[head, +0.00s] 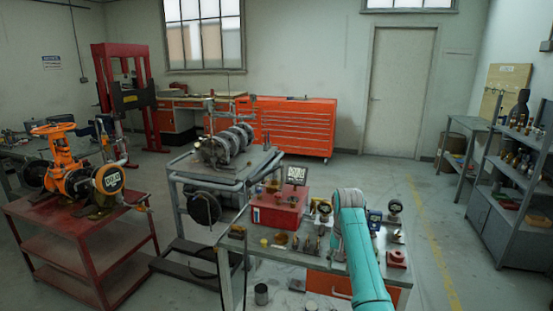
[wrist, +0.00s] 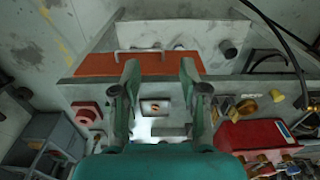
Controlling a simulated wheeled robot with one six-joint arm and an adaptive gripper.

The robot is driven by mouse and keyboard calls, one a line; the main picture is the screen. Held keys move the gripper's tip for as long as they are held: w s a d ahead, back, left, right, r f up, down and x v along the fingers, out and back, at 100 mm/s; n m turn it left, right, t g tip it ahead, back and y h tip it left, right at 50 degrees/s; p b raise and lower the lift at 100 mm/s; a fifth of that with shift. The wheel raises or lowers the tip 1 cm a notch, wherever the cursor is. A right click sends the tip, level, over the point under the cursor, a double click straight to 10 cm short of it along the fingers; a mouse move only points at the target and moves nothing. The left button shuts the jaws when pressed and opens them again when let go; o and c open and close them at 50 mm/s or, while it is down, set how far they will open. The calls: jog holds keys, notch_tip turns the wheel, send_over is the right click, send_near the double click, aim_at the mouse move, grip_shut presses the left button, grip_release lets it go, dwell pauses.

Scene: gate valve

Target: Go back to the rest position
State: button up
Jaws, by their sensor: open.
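My gripper (wrist: 160,85) shows in the wrist view with its two green fingers spread apart and nothing held between them. It points down over the workbench (wrist: 170,63). A small pale box with an orange mark (wrist: 156,107) appears between the fingers; its distance below them cannot be told. In the head view my teal arm reaches over the bench (head: 263,262) and my gripper is hidden. An orange gate valve (head: 75,170) with a handwheel stands on a red cart (head: 85,225) at the left, well apart from my arm.
A red box (head: 277,212) and several small parts crowd the bench. A red knob-like part (head: 397,258) lies at its right. A metal cart with machinery (head: 225,160) stands behind it. Shelves (head: 515,190) line the right wall. Open floor (head: 435,230) lies right of the bench.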

jog(key=s+f+t, duration=0.2)
jog(key=s+f, duration=0.3)
jog(key=f, duration=0.7)
jog(key=s+f+t, duration=0.1)
jog(key=s+f, duration=0.3)
jog(key=f, duration=0.8)
jog(key=s+f+n+t, duration=0.15)
jog(key=s+f, duration=0.35)
jog(key=s, duration=0.5)
jog(key=s+f+t, duration=0.2)
jog(key=s+f, duration=0.3)
jog(key=s, duration=0.5)
jog(key=s+r+n+t, duration=0.15)
jog(key=s+r, duration=0.25)
jog(key=s, duration=0.8)
jog(key=s+r+t, duration=0.3)
jog(key=s+r, duration=0.1)
jog(key=s, duration=0.7)
jog(key=s+r+t, duration=0.1)
jog(key=s+r, duration=0.6)
jog(key=r, duration=0.3)
jog(key=s+r+t, duration=0.2)
jog(key=s+r, duration=0.4)
jog(key=r, duration=0.5)
jog(key=shift+s+a+r, duration=0.25)
jog(key=shift+s+a, duration=0.1)
jog(key=shift+a, duration=0.05)
